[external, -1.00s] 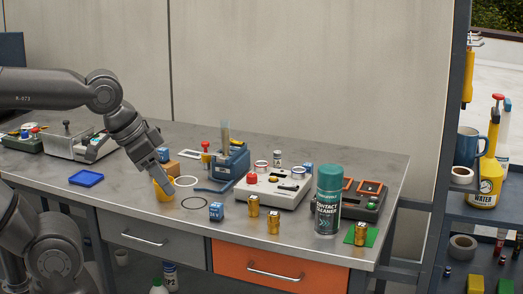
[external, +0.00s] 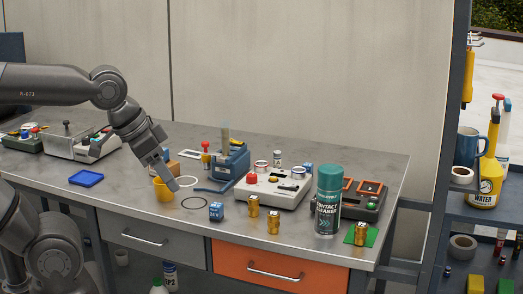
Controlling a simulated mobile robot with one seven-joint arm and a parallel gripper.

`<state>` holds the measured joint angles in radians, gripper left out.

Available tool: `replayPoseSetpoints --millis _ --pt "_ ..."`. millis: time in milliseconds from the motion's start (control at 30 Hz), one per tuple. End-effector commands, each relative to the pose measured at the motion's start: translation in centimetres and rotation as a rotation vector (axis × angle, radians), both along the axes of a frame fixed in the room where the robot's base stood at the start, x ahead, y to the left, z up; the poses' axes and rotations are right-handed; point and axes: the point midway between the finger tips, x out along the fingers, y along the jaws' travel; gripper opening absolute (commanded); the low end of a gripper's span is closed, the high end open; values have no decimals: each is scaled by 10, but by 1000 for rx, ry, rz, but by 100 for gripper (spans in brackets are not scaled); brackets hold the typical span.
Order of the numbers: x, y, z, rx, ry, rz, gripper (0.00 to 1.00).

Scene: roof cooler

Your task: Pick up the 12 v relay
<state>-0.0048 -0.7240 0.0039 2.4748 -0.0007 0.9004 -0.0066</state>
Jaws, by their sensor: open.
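A small blue block with pale markings (external: 216,212), relay-like, stands on the bench to the right and nearer the front edge. Another blue block (external: 309,170) is by the white control box, and one (external: 164,154) is behind my gripper. Several brass-coloured pieces stand to the right, one (external: 254,206) near the white box. Labels are too small to read, so I cannot tell which is the 12 V relay.
A dark ring (external: 194,203) lies flat between the cup and the near blue block. The white control box (external: 270,188), a blue tool holder (external: 230,160) and a tall spray can (external: 328,200) stand to the right.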

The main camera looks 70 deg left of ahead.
Motion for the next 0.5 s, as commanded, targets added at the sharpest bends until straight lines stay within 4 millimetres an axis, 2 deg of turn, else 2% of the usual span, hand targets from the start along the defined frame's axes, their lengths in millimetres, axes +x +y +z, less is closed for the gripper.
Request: replayPoseSetpoints --millis 167,300,500 --pt "44 13 23 -28 15 65 53" --pt "90 31 40 -52 26 134 53" --pt "157 62 54 -78 40 236 53"
